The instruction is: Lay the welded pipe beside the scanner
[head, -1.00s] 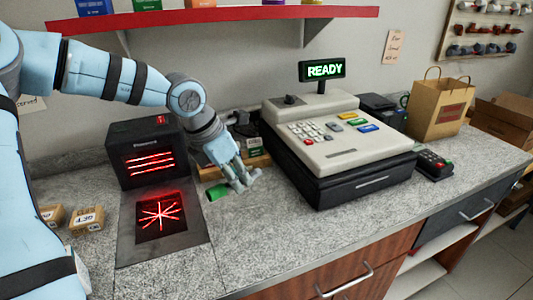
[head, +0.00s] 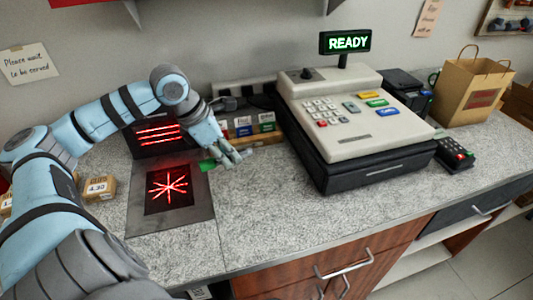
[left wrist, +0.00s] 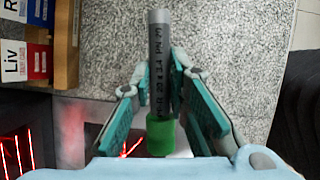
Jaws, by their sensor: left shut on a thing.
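My left gripper (head: 230,154) is shut on the welded pipe, just right of the scanner. In the left wrist view the pipe (left wrist: 159,65) is a grey tube with dark lettering and a green end, between the teal finger pads (left wrist: 150,88). In the head view the green end (head: 208,166) shows by the fingers; the fingers hide most of the rest. The scanner (head: 201,205) has an upright black housing and a flat plate with a glowing red window. My arm partly covers the housing. I cannot tell whether the pipe touches the counter.
The cash register (head: 350,140) stands right of the gripper. A rack of small cards (head: 243,130) is behind the gripper. Small priced boxes (head: 99,188) lie left of the scanner. A card terminal (head: 455,153) and paper bag (head: 472,90) are farther right. The counter front between scanner and register is clear.

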